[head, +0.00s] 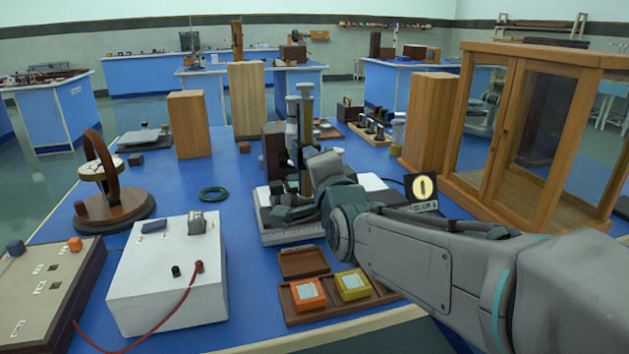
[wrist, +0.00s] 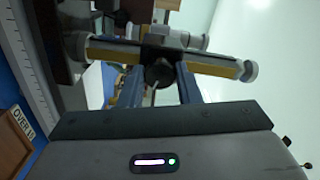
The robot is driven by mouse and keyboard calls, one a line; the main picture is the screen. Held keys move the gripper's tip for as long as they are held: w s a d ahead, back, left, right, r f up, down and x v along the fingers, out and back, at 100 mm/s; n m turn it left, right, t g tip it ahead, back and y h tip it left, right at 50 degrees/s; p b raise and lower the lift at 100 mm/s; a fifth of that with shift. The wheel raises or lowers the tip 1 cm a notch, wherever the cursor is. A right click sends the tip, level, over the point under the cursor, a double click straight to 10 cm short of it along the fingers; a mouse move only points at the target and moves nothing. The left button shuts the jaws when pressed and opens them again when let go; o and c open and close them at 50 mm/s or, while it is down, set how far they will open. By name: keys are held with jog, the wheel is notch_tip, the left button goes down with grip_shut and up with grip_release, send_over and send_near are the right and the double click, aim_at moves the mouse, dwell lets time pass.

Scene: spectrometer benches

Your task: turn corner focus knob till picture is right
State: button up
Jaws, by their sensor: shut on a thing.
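A microscope-like instrument (head: 305,108) stands on the blue bench in the middle of the head view, partly hidden by my arm. In the wrist view, my gripper (wrist: 158,84) has its two blue-grey fingers on either side of a dark round knob (wrist: 157,74). It is shut on this knob. The head view does not show the knob or fingertips clearly. A small black picture panel (head: 411,181) right of the instrument shows a pale yellow disc with a dark upright mark in it. Lettering below the disc is too small to read.
A glass-fronted wooden cabinet (head: 476,120) stands close on the right. Wooden blocks (head: 188,125) stand behind. A white box (head: 168,280) with a red lead is at front left. An open slide case (head: 304,262) with orange and yellow boxes lies in front of the instrument.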

jog(key=shift+a+f+m+b, duration=0.1)
jog(key=shift+f+m+b, duration=0.05)
jog(key=shift+m+b, duration=0.65)
jog(key=o, duration=1)
jog(key=shift+c, duration=0.2)
jog(key=shift+s, duration=0.1)
